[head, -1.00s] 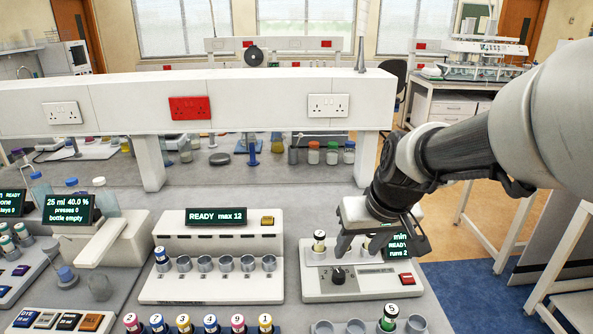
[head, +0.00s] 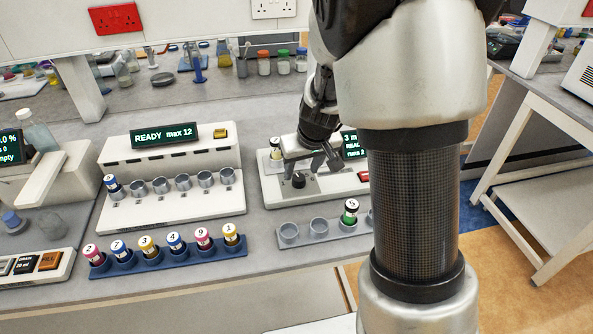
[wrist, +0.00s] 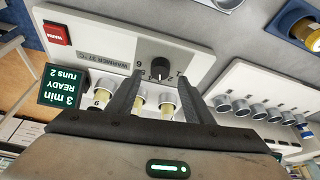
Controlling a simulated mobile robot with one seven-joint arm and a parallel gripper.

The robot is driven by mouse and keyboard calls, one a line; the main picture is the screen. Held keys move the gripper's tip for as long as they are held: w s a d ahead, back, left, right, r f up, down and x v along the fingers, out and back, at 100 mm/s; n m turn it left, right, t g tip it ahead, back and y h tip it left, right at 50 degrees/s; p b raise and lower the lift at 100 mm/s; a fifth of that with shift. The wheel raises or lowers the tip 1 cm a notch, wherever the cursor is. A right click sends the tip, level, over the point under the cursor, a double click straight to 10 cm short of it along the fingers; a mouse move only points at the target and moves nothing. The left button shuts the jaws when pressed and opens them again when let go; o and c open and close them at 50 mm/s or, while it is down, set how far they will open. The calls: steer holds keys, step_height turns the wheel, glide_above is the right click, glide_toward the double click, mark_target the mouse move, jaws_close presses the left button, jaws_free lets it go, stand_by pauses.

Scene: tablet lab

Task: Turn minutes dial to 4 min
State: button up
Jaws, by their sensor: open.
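The minutes dial (head: 298,180) is a black knob on the front of the white warmer (head: 272,186). In the wrist view the dial (wrist: 160,70) shows upside down, with a number scale beside it. My gripper (head: 312,168) is open, its fingers pointing down over the dial. In the wrist view the dial lies between and just beyond the fingertips (wrist: 160,82); I cannot tell whether they touch it. The warmer's display (wrist: 63,86) reads "3 min READY runs 2"; my arm partly hides it in the head view.
Capped vials (wrist: 104,92) stand in the warmer behind the dial. A red button (wrist: 57,34) is on its front. A "READY max 12" station (head: 165,205) and a blue vial rack (head: 175,257) are to the left.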

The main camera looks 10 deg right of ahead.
mark_target(299, 177)
steer(key=shift+x, duration=2.05)
steer(key=c, duration=1)
steer(key=shift+r, duration=0.1)
steer(key=shift+c, duration=0.2)
